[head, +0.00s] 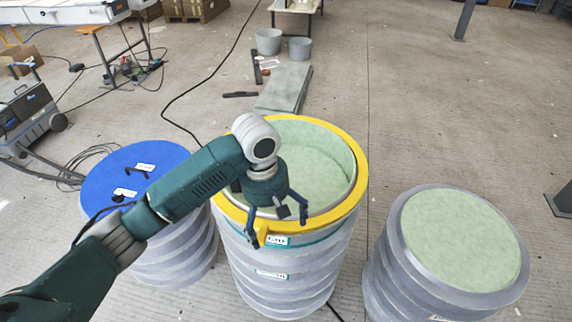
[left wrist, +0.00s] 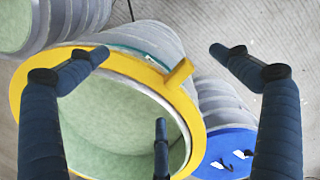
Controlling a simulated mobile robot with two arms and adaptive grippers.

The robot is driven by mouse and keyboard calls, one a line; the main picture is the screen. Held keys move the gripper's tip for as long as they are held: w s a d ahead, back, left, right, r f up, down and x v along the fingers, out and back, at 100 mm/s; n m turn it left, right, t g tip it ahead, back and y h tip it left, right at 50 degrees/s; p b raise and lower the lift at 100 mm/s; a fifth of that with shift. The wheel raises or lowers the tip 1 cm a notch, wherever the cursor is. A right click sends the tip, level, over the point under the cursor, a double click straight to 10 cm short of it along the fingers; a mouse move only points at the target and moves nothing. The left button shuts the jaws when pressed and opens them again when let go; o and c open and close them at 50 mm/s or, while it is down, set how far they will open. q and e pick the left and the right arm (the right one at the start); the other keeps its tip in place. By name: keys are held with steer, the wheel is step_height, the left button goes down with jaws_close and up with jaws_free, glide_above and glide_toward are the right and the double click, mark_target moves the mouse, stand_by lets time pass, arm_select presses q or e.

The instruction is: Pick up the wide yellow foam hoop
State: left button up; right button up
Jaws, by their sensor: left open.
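The wide yellow foam hoop (head: 350,205) lies around the top rim of the middle ribbed grey mould (head: 290,262), which is lined with pale green. A yellow tab sticks out from the hoop's front edge. The hoop also shows in the left wrist view (left wrist: 22,88), with its tab on the upper right. My left gripper (head: 278,214) is open and empty, above the front part of the hoop and the mould's opening. In the left wrist view the fingers of my left gripper (left wrist: 158,70) are spread over the rim. I cannot tell whether any finger touches it. My right gripper is in neither view.
A mould with a blue lid (head: 105,185) stands close on the left. Another mould with a pale green top (head: 465,240) stands on the right. Behind are green slabs (head: 285,87) and grey buckets (head: 268,41). Cables cross the floor.

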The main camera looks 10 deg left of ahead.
arm_select(q)
steer(key=w+a+r+n+y, duration=0.1)
steer(key=w+a+r+n, duration=0.2)
steer(key=r+n, duration=0.1)
steer(key=p, duration=0.1)
glide_above(265, 222)
steer(key=s, duration=0.1)
steer(key=f, duration=0.4)
steer(key=shift+s+f, duration=0.2)
steer(key=shift+f, duration=0.15)
steer(key=shift+f+p, duration=0.45)
steer(key=shift+f, duration=0.2)
steer(key=f, duration=0.1)
steer(key=f+p, duration=0.1)
steer(key=f, duration=0.1)
steer(key=shift+d+f, duration=0.2)
steer(key=shift+f, duration=0.4)
steer(key=c, duration=0.9)
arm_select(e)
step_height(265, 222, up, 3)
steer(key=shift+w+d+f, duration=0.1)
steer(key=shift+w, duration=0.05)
